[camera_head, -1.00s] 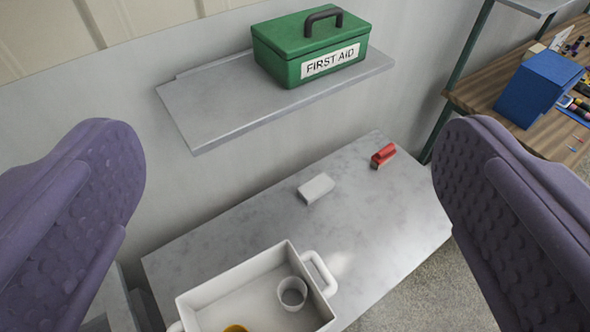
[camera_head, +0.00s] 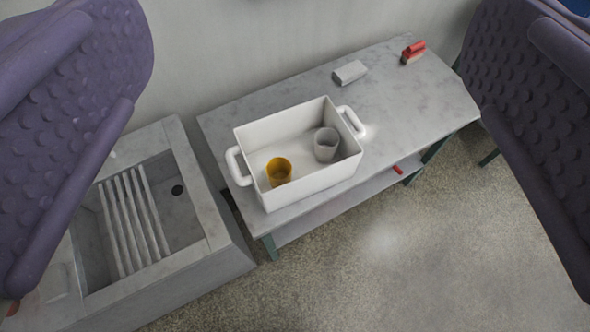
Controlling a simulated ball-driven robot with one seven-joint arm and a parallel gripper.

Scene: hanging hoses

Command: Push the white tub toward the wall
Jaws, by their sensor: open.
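The white tub (camera_head: 318,183) is a rectangular, open-topped container with a looped handle at each end. It sits on the grey bench (camera_head: 400,95), close to the bench's front edge, with bare bench top between it and the wall (camera_head: 240,45). Inside the tub are a yellow cup (camera_head: 279,171) and a grey-white cup (camera_head: 326,144). My gripper (camera_head: 315,150) is open, its two purple padded fingers wide apart at the left and right of the picture. The tub shows between them, beyond the fingers, and nothing is held.
A white block (camera_head: 349,72) and a red-handled brush (camera_head: 413,52) lie on the bench behind and right of the tub. A stone sink (camera_head: 185,215) with a slatted rack stands left. A small red item (camera_head: 398,170) is on the lower shelf. Speckled floor (camera_head: 400,270) is open in front.

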